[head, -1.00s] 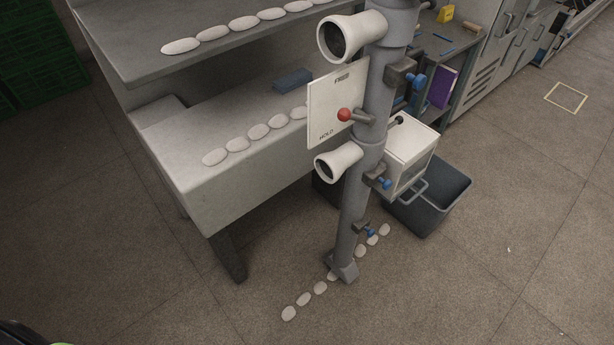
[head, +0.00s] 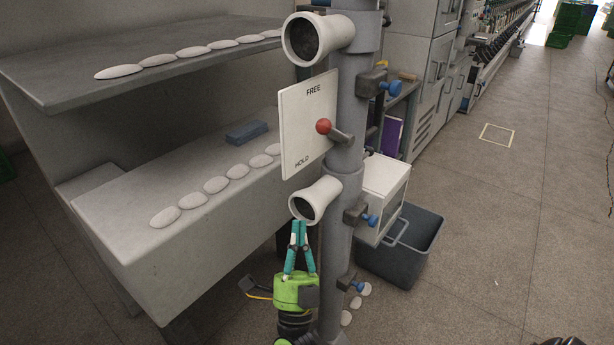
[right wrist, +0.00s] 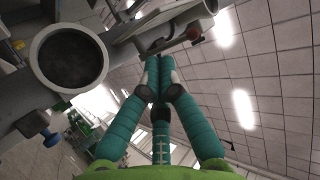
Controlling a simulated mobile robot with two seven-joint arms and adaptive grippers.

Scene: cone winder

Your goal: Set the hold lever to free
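The hold lever has a red ball knob (head: 323,126) on a short grey arm at the grey post (head: 343,220). The knob stands in front of a white plate (head: 300,105), between FREE at the top and HOLD at the bottom. My right gripper (head: 299,230) has teal fingers pointing up, below the knob and just under the lower white funnel (head: 320,196). Its fingertips are together and hold nothing visible. In the right wrist view the fingers (right wrist: 160,75) converge, with the red knob (right wrist: 194,32) beyond them. My left gripper is not in view.
The lower funnel (right wrist: 70,60) is close left of the fingers in the wrist view. An upper funnel (head: 315,38) is above the plate. Blue-knobbed clamps (head: 368,218) stick out from the post. A grey machine shelf (head: 190,210) stands left; a dark bin (head: 400,260) stands behind right.

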